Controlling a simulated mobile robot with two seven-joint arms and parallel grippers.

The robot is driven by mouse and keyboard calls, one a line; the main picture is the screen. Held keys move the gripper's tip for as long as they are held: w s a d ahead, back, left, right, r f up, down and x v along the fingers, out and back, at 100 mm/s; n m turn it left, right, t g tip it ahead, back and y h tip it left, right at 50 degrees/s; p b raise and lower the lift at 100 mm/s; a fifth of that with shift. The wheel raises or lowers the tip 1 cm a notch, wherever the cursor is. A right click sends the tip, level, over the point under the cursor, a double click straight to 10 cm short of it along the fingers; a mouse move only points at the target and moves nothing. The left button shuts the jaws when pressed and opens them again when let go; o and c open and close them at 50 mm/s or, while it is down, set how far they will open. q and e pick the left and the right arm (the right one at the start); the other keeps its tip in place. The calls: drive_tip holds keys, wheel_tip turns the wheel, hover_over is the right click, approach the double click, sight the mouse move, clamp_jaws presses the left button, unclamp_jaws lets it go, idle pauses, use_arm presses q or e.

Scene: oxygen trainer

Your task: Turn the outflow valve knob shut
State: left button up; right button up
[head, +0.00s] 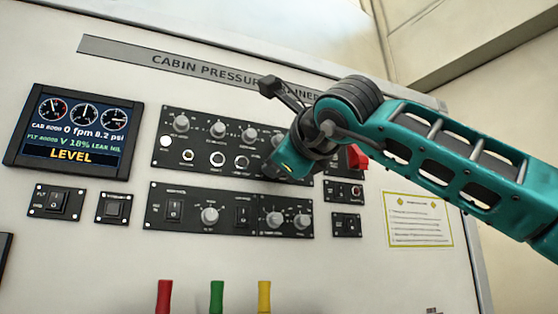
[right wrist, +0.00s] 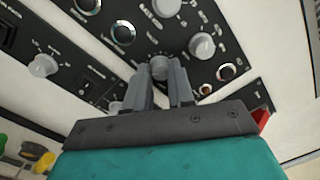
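My right gripper (head: 286,166) is at the lower right of the upper black panel (head: 200,173), and its arm comes in from the right. In the right wrist view the two grey fingers (right wrist: 162,80) lie on either side of a small grey round knob (right wrist: 160,67), close against it with no clear gap. In the head view this knob is hidden behind the gripper. The panel lettering is too blurred to tell whether it is the outflow valve knob. My left gripper is not in view.
More grey knobs (head: 218,130) and round ports (head: 217,158) surround the gripper. A lower panel (head: 190,216) holds switches and knobs. A red part (head: 357,157) is close to my right arm. A display (head: 76,128) reads LEVEL. Red, green and yellow handles (head: 216,297) stand below.

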drive_tip(key=o, duration=0.4)
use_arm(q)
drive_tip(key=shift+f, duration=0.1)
use_arm(e)
drive_tip(key=shift+s, duration=0.1)
use_arm(q)
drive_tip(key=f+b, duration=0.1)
drive_tip(key=b, duration=0.1)
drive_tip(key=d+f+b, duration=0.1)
drive_tip(key=b, duration=0.1)
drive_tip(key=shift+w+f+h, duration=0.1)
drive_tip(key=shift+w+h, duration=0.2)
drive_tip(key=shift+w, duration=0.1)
use_arm(e)
drive_tip(key=v, duration=1.2)
drive_tip(key=shift+s+d, duration=0.25)
drive_tip(key=shift+s, duration=0.05)
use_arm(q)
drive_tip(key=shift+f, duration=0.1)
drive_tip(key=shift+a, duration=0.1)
